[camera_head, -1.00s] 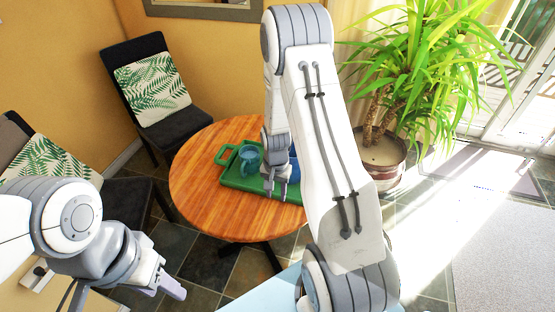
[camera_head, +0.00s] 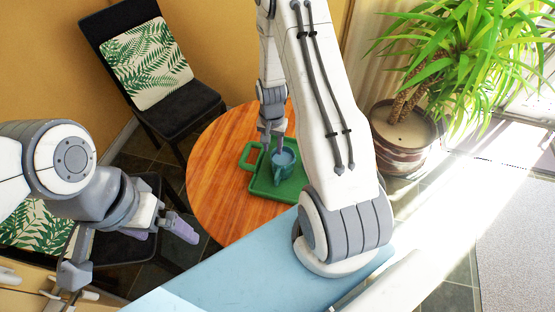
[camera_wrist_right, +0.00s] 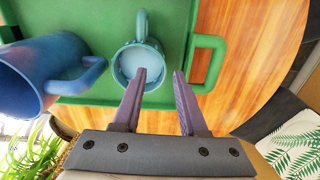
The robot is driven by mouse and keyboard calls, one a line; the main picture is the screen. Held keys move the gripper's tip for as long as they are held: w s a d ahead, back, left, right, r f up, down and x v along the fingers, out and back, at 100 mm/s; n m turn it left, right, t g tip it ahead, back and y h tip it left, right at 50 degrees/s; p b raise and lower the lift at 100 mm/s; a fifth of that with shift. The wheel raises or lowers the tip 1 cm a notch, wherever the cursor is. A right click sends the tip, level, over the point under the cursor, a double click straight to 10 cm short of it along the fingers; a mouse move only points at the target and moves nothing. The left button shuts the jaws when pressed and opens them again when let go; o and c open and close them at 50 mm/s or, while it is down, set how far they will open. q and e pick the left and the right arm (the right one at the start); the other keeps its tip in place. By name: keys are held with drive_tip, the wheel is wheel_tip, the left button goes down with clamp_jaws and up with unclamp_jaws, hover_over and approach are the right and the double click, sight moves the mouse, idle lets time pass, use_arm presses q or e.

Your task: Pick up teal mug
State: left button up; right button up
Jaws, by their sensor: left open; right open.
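The teal mug (camera_wrist_right: 127,68) stands upright on the green tray (camera_wrist_right: 180,15) in the right wrist view, its handle pointing to the top of the picture and its inside pale blue. It also shows in the head view (camera_head: 284,159), partly covered by my right gripper. My right gripper (camera_wrist_right: 162,75) is open above the tray, its fingers empty. Its left finger overlaps the mug's rim in the picture; I cannot tell if they touch. My left gripper (camera_head: 164,228) is open and empty, away from the table at the lower left.
A larger blue mug (camera_wrist_right: 45,70) stands beside the teal mug, its handle towards it. The tray's handle (camera_wrist_right: 222,62) is on the other side. The round wooden table (camera_head: 215,185) has bare room left of the tray. A chair (camera_head: 165,100) and potted plant (camera_head: 405,145) stand nearby.

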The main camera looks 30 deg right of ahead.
sight(271, 159)
wheel_tip(271, 159, down, 3)
drive_tip(key=shift+w+a+f, duration=0.1)
drive_tip(key=shift+w, duration=0.05)
wheel_tip(271, 159, down, 4)
drive_tip(key=shift+w+a+f+p, duration=0.1)
drive_tip(key=shift+p, duration=0.85)
drive_tip(key=shift+f, duration=0.65)
clamp_jaws()
